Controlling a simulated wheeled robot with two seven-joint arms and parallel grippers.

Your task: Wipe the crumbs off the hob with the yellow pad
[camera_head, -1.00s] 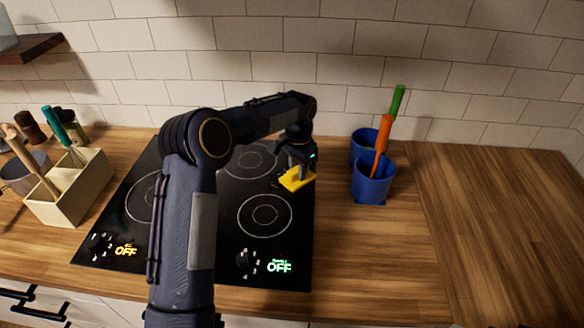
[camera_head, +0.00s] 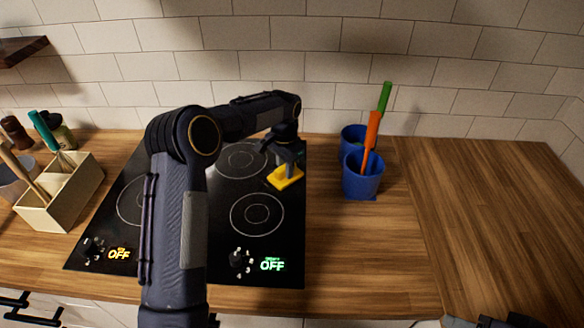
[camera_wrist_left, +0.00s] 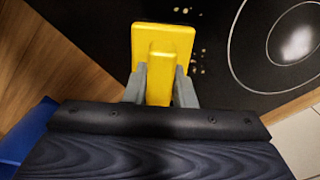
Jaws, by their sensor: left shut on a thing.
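My left gripper (camera_head: 285,160) is shut on the yellow pad (camera_head: 287,178). The pad rests on or just above the black hob (camera_head: 216,262), near its right edge at the back. In the left wrist view the pad (camera_wrist_left: 163,42) has its raised handle between the two grey fingers (camera_wrist_left: 158,84). Several small pale crumbs (camera_wrist_left: 194,50) lie on the hob just beside the pad. In the head view the crumbs are too small to make out. At the bottom right edge, part of a dark gripper (camera_head: 490,321), likely my right one, shows; its jaws are unclear.
A pale wooden utensil box (camera_head: 62,196) stands at the left. Knobs (camera_head: 240,260) sit along the hob's front. The wooden counter (camera_head: 480,215) at right is clear.

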